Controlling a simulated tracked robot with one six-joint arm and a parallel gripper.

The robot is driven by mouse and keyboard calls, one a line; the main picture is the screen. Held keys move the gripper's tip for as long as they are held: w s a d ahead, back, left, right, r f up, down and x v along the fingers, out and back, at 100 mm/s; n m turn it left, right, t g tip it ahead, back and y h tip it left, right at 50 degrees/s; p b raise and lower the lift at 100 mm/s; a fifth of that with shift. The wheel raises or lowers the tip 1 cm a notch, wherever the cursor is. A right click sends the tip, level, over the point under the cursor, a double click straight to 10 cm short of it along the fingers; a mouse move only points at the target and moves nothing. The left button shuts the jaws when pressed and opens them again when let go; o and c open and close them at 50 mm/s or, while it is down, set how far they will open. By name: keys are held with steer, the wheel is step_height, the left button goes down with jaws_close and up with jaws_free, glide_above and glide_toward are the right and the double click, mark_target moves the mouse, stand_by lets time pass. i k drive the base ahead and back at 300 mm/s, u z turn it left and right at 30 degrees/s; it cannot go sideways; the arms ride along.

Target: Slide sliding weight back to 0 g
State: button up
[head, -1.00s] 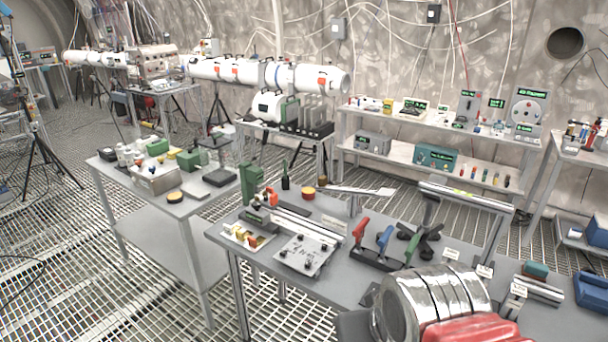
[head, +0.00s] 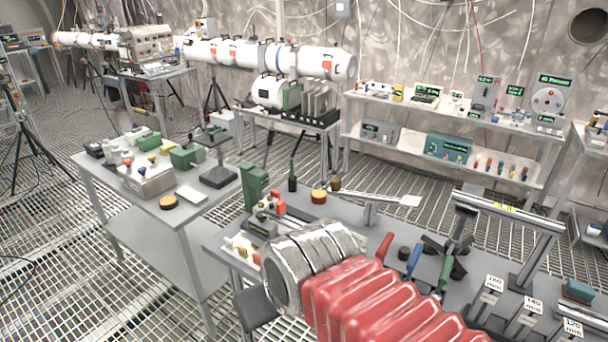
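I cannot pick out the sliding weight or a 0 g mark for certain in the head view. A pale beam (head: 375,197) on a short grey post stands at the back of the near bench, with a flat plate at its right end. A device with a raised plate over a dark base (head: 219,177) stands on the left table; its details are too small to tell. My arm, silver and red-sleeved, covers the front of the near bench. My gripper is not visible.
The near bench also holds a dark green block (head: 255,188), red, blue and green handles (head: 414,260), a grey bar on a stand (head: 515,212), and labelled posts (head: 530,305). The left table (head: 200,222) holds several small items. Grating floor shows between tables.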

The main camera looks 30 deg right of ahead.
mark_target(336, 184)
steer(key=u, duration=0.1)
steer(key=i, duration=0.95)
steer(key=z, duration=0.05)
